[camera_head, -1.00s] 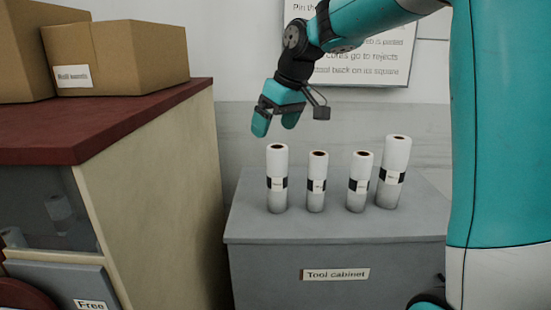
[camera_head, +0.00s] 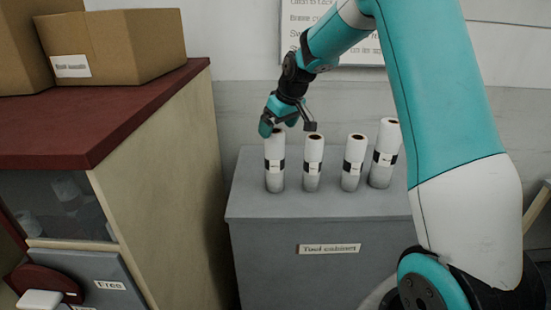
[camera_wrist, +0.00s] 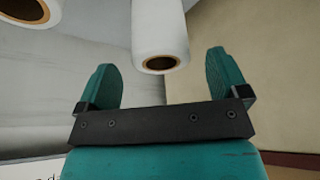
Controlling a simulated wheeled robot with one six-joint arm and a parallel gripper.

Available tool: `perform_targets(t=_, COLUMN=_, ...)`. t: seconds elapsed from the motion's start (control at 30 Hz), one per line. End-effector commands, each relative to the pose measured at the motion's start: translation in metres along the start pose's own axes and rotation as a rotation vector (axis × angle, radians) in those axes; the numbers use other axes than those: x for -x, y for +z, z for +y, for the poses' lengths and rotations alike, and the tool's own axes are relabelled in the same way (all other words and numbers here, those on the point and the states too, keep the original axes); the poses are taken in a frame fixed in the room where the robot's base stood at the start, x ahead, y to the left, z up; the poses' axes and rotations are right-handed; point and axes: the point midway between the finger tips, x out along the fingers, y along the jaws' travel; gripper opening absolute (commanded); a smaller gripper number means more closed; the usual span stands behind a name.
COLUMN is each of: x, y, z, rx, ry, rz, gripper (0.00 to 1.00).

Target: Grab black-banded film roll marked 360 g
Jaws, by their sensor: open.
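Several white film rolls with black bands stand upright in a row on the grey tool cabinet (camera_head: 290,210). They are the leftmost roll (camera_head: 274,175), a second roll (camera_head: 312,170), a third roll (camera_head: 352,172) and a taller-looking rightmost roll (camera_head: 384,160). Each band has a small pale label, too small to read, so I cannot tell which is marked 360 g. My gripper (camera_head: 278,124) is open, pointing down at the top of the leftmost roll. In the wrist view, one roll's end (camera_wrist: 160,40) shows between the fingertips of my gripper (camera_wrist: 160,65), with gaps on both sides.
A wooden cabinet with a dark red top (camera_head: 110,110) stands close on the left, carrying cardboard boxes (camera_head: 115,50). Another roll end (camera_wrist: 25,12) shows at the wrist view's upper left. The cabinet top in front of the rolls is clear.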

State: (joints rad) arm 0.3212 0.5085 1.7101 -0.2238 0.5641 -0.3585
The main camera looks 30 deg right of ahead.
Motion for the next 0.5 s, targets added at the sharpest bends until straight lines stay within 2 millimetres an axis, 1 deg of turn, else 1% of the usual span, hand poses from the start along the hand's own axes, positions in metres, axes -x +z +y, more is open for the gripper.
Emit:
perform_targets(t=0.17, x=-0.022, y=-0.002, z=-0.002, rx=-0.001, ry=-0.003, rz=-0.007, gripper=0.93)
perform_targets(t=0.2, x=-0.030, y=-0.001, z=-0.001, rx=-0.001, ry=-0.002, rz=-0.005, gripper=0.93)
perform_targets(t=0.3, x=-0.041, y=-0.001, z=-0.001, rx=-0.001, ry=-0.001, rz=-0.002, gripper=0.93)
perform_targets(t=0.4, x=-0.047, y=-0.001, z=-0.001, rx=0.000, ry=-0.001, rz=-0.002, gripper=0.93)
perform_targets(t=0.5, x=-0.048, y=-0.001, z=-0.001, rx=0.000, ry=0.000, rz=0.000, gripper=0.93)
